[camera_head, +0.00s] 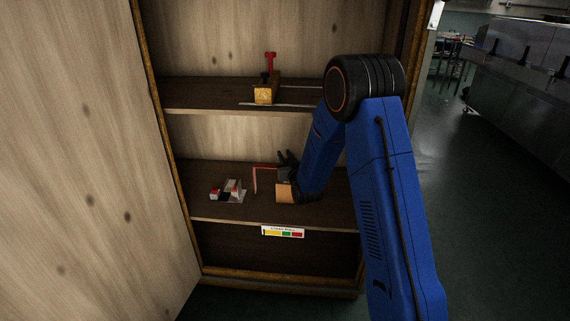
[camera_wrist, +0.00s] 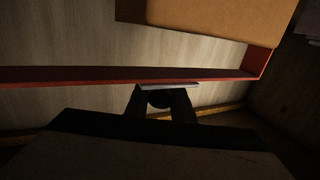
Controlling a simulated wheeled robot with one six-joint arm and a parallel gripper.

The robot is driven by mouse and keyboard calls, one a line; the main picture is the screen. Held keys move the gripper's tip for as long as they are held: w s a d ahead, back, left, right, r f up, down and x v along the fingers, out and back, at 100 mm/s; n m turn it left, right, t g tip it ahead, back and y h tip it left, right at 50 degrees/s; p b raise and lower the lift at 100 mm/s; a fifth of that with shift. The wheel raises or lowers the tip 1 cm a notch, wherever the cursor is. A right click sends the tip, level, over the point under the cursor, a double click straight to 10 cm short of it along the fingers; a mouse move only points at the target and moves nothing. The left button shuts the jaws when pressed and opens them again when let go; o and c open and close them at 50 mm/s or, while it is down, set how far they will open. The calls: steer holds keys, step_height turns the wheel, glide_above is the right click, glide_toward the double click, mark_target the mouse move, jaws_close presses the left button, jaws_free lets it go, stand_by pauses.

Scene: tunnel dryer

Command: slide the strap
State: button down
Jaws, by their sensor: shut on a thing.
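The red strap (camera_head: 256,180) is in the cabinet, above the lower shelf. In the head view it has an upright part and a level part that runs to my gripper (camera_head: 284,168). In the wrist view the strap (camera_wrist: 80,76) crosses the picture and bends upward at the right. My gripper (camera_wrist: 164,97) is shut at a small grey piece (camera_wrist: 168,86) along the strap's edge. The fingertips partly hide the contact. A tan block (camera_head: 284,194) is close by my gripper and also shows at the top of the wrist view (camera_wrist: 215,18).
A small red and white object (camera_head: 231,187) sits on the lower shelf (camera_head: 235,215), left of the strap. The upper shelf (camera_head: 200,97) holds a yellowish block (camera_head: 264,95). An open door (camera_head: 80,170) bounds the left.

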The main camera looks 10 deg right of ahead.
step_height(320, 180, up, 13)
stand_by(0.3)
steer(key=c, duration=1.6)
jaws_free()
steer(key=s, duration=0.5)
steer(key=s+d, duration=0.1)
steer(key=s, duration=1.1)
steer(key=shift+s+d, duration=0.2)
